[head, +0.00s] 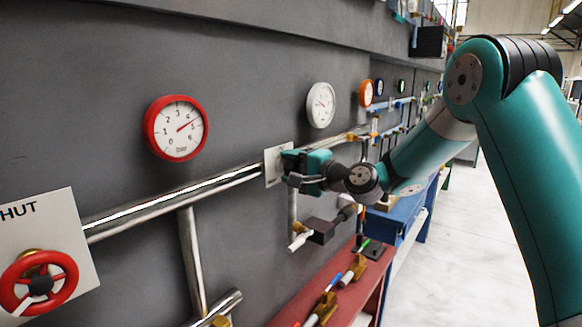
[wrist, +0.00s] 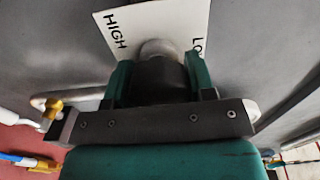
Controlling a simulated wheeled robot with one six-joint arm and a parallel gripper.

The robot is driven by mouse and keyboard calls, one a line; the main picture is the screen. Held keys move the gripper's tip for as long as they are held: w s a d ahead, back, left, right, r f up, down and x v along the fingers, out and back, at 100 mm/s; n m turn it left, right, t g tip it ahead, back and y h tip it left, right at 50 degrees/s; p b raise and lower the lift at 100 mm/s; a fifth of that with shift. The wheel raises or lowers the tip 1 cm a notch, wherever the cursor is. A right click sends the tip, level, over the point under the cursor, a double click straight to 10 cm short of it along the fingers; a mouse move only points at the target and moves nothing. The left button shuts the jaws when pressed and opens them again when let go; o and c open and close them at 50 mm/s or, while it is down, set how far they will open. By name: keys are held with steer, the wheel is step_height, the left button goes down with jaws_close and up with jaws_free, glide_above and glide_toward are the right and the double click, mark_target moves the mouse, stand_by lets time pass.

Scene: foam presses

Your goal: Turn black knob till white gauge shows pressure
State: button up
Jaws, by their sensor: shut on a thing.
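The white-rimmed gauge (head: 321,105) is on the dark wall panel, above and to the right of my gripper; its needle is too small to read surely. My gripper (head: 289,162) is at the wall plate (head: 272,166) on the pipe. In the wrist view my gripper (wrist: 159,75) is shut on the black knob (wrist: 160,72), one finger on each side. The white plate (wrist: 135,32) behind it reads HIGH on the left, and a partly hidden word starting LO on the right. In the head view the knob is hidden by my gripper.
A red-rimmed gauge (head: 175,128) is further left, its needle near 5. A red handwheel (head: 39,283) sits on a SHUT-type plate at lower left. A red bench (head: 325,290) with hoses and a blue bench (head: 398,218) stand below. The pale floor at right is clear.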

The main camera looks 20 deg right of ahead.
steer(key=o, duration=0.9)
steer(key=shift+o, duration=0.2)
steer(key=b+v, duration=0.7)
steer(key=v, duration=1)
steer(key=shift+s+d, duration=0.15)
steer(key=shift+s, duration=0.05)
